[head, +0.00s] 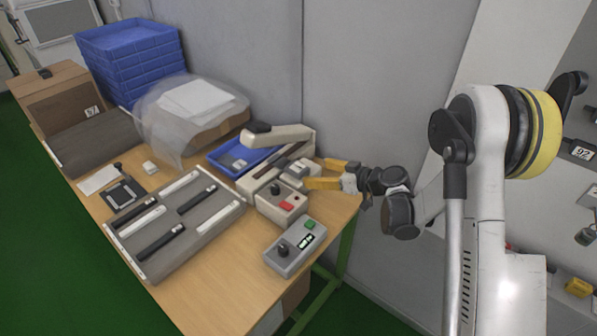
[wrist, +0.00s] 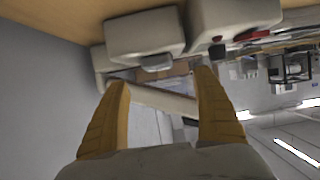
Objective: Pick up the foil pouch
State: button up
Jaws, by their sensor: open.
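My gripper (head: 328,174) has yellow fingers and is open at the right end of the table, close to the heat-sealer-like device (head: 277,138). In the wrist view my gripper (wrist: 160,84) shows two spread fingers with no object held between them. A small grey-silver packet (head: 234,162) lies in the shallow blue tray (head: 218,172), left of my gripper and behind the device's arm; it may be the foil pouch, but it is too small to be sure. I cannot make out a pouch in the wrist view.
A control box with a red button (head: 283,204) and a grey box with a green button (head: 291,247) stand near the gripper. A slotted grey rack (head: 154,275), a clear plastic bag (head: 156,126) and stacked blue crates (head: 133,60) fill the table further left. The wall is close behind.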

aim_at(302, 169)
jog(key=b+x, duration=0.1)
jog(key=x, duration=0.3)
jog(key=b+x, duration=0.2)
jog(key=x, duration=0.2)
jog(key=shift+w+d+f, duration=0.1)
jog(key=shift+f, duration=0.2)
jog(key=shift+r, duration=0.1)
jog(key=shift+c, duration=0.5)
jog(key=c, duration=1.2)
jog(key=shift+r, duration=0.1)
